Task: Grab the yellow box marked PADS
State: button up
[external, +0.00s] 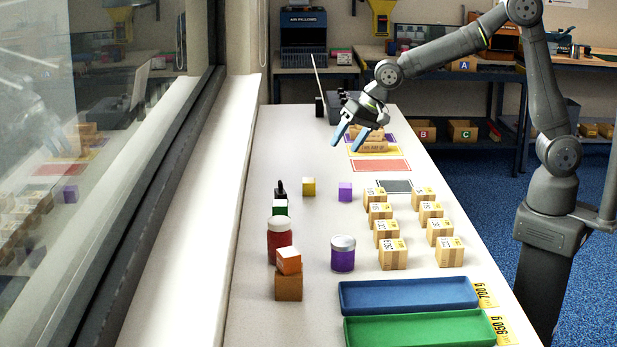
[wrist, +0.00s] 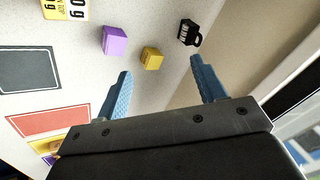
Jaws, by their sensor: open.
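A small yellow box (external: 309,187) stands on the white table in the external view, left of a purple box (external: 345,192). No PADS marking is readable on it. In the wrist view the yellow box (wrist: 152,58) shows between the fingertips in the picture, some distance beyond them. My gripper (external: 346,143) is open and empty, with blue fingers pointing down-left. It hangs above the far part of the table, beyond the yellow box and apart from it. In the wrist view my gripper (wrist: 160,70) has its fingers wide apart.
A black weight-like object (wrist: 188,32) stands near the yellow box. Small cartons (external: 393,254) stand in two columns at right. A red jar (external: 279,240), a purple jar (external: 343,254), a blue tray (external: 410,294) and a green tray (external: 420,329) are nearer. A window borders the left.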

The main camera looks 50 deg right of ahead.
jog(key=w+r+n+g+h, duration=0.2)
jog(key=w+n+g, duration=0.1)
jog(key=w+n, duration=0.7)
send_over(309, 180)
jog(key=shift+n+h, duration=0.4)
jog(key=f, duration=0.7)
jog(key=s+d+f, duration=0.1)
jog(key=f, duration=0.3)
jog(key=shift+w+a+f, duration=0.15)
jog(key=shift+a+f, duration=0.05)
jog(key=shift+f, duration=0.85)
jog(key=shift+w+a+f, duration=0.15)
jog(key=shift+f, duration=0.95)
jog(key=shift+w+a+f, duration=0.15)
jog(key=shift+a+f, duration=0.05)
jog(key=shift+f, duration=0.85)
jog(key=c, duration=1)
jog(key=shift+r, duration=0.1)
jog(key=shift+c, duration=0.2)
